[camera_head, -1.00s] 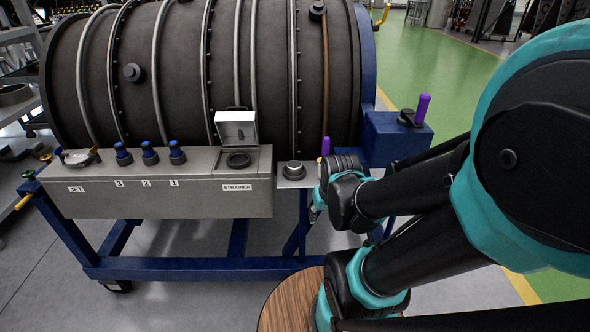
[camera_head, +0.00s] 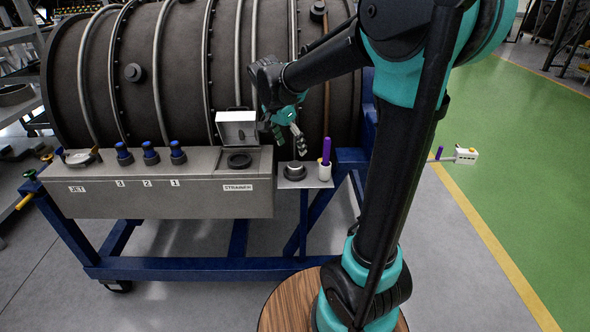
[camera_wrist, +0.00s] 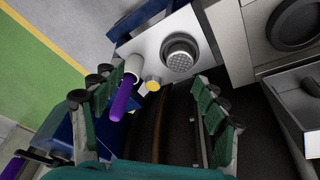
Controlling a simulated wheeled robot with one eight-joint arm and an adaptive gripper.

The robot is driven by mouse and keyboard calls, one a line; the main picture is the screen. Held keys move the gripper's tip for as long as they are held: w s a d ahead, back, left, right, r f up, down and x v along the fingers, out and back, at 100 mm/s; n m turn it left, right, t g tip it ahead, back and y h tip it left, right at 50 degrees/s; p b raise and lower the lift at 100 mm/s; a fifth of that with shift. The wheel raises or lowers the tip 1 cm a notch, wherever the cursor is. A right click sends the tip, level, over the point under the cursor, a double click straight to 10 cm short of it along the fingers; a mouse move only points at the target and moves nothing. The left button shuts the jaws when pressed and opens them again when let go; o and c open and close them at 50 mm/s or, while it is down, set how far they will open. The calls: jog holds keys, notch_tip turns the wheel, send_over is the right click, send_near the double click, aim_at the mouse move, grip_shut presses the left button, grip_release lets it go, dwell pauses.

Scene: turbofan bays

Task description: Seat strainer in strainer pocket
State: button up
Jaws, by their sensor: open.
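The strainer (camera_head: 294,172) is a short round metal part with a mesh face, standing on a small light shelf (camera_head: 314,184) to the right of the grey bench. In the wrist view the strainer (camera_wrist: 180,56) lies beyond the fingertips, apart from them. The strainer pocket (camera_head: 239,160) is a dark round recess in the bench top above the STRAINER label, with its hinged lid (camera_head: 236,131) raised. It also shows in the wrist view (camera_wrist: 296,24). My gripper (camera_head: 291,142) is open and empty, above the shelf.
A purple-handled tool (camera_head: 325,158) stands in a white cup (camera_head: 325,173) beside the strainer. A small yellow-topped piece (camera_wrist: 153,84) is near it. Blue-capped plugs (camera_head: 150,153) line the bench at left. The large ribbed engine casing (camera_head: 180,75) rises behind.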

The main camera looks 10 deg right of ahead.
jog(key=w+a+r+m+h, duration=0.1)
jog(key=w+a+r+m, duration=0.3)
jog(key=w, duration=0.1)
send_over(294, 165)
jog(key=a, duration=0.2)
jog(key=f, duration=1.1)
jog(key=shift+s+d+f, duration=0.1)
jog(key=shift+s+f, duration=0.1)
jog(key=shift+s, duration=0.2)
jog(key=shift+a+x, duration=0.2)
jog(key=shift+x, duration=2.4)
jog(key=shift+w, duration=0.1)
jog(key=c, duration=1.3)
